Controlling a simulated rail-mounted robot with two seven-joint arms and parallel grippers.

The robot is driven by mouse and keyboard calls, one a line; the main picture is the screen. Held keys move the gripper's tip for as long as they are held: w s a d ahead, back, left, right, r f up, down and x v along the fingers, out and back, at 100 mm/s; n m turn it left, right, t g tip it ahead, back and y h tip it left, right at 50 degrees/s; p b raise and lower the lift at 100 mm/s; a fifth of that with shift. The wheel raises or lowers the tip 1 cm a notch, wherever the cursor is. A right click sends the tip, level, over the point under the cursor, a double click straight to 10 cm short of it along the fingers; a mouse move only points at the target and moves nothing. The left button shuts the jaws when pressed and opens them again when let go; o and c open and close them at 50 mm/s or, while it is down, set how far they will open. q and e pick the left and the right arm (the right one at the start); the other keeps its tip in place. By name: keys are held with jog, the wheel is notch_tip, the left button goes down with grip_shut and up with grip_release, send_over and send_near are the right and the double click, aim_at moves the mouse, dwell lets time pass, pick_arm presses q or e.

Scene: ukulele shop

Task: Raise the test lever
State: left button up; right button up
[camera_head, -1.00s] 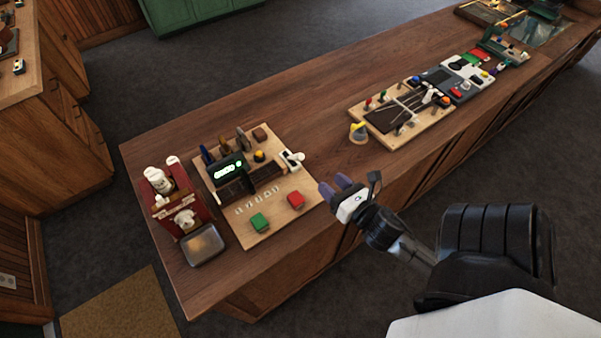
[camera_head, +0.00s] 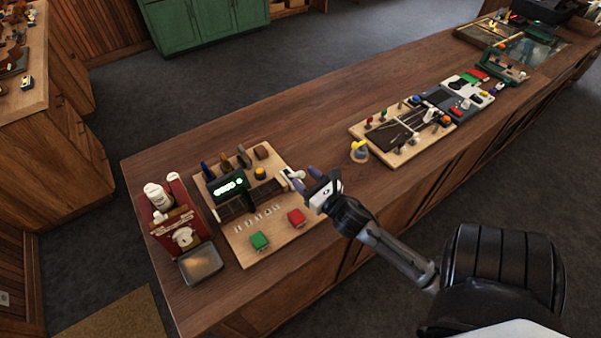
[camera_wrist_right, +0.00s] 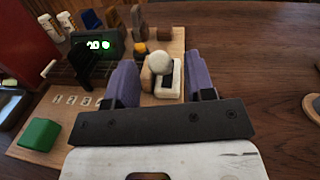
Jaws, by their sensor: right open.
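The test lever (camera_head: 291,174) is a small white lever with a round pale knob at the right edge of a wooden board (camera_head: 282,235). My right gripper (camera_head: 306,180) is open, its purple fingers close to the lever. In the right wrist view the lever's round knob (camera_wrist_right: 160,61) shows between the two open fingers, over a white base with a dark slot (camera_wrist_right: 167,84). The fingers stand either side of the knob with gaps; I cannot tell how far in depth they reach. My left gripper is not in view.
The board also bears a lit green display (camera_head: 228,186), a green button (camera_head: 259,241), a red button (camera_head: 297,217) and small pegs. A red machine (camera_head: 172,219) with a metal tray (camera_head: 201,264) stands left. A yellow-topped item (camera_head: 359,151) stands right, with bare counter between.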

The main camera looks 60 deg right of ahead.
aim_at(295, 175)
jog(key=shift+x, duration=1.2)
jog(key=shift+c, duration=0.2)
grip_shut()
